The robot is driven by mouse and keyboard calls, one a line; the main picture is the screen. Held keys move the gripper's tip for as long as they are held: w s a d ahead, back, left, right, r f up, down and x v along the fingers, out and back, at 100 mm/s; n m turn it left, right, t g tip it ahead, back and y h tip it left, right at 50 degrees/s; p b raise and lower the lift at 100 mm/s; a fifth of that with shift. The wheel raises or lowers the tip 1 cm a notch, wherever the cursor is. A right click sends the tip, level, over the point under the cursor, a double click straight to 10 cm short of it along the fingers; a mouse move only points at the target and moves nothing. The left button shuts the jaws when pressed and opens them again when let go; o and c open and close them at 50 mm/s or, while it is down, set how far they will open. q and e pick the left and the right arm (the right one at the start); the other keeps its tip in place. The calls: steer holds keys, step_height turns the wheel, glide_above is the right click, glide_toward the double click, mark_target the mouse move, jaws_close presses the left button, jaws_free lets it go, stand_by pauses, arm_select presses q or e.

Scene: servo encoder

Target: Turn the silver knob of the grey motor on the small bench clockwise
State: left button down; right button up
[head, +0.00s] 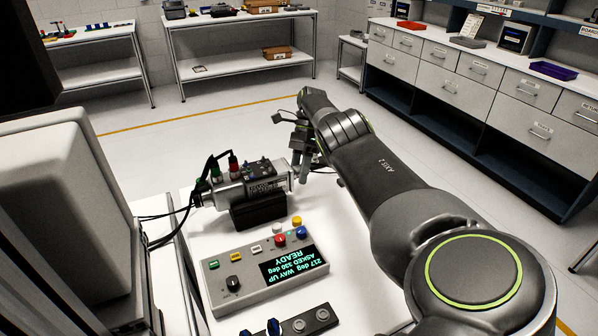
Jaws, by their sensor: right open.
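The grey motor (238,192) lies on a black block on the small white bench (345,270), with cables at its left end and coloured parts on top. Its silver knob (290,178) is at the right end, small and partly hidden by my right gripper. My right gripper (302,170) is open and points down at that end of the motor, very close to the knob. I cannot tell whether the fingers touch the knob or stand around it. My left gripper is out of view.
A control box (226,288) with buttons, a black dial and a lit display stands in front of the motor. The display reads upside down, with "217 deg", "ASKED 330 deg" and "READY". A dark strip (300,326) with round parts lies at the front.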

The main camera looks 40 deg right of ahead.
mark_target(299, 167)
step_height(299, 167, up, 9)
steer(key=p, duration=0.8)
steer(key=shift+r+p, duration=0.15)
steer(key=shift+p, duration=0.15)
steer(key=shift+r+p, duration=0.3)
steer(key=shift+p, duration=0.1)
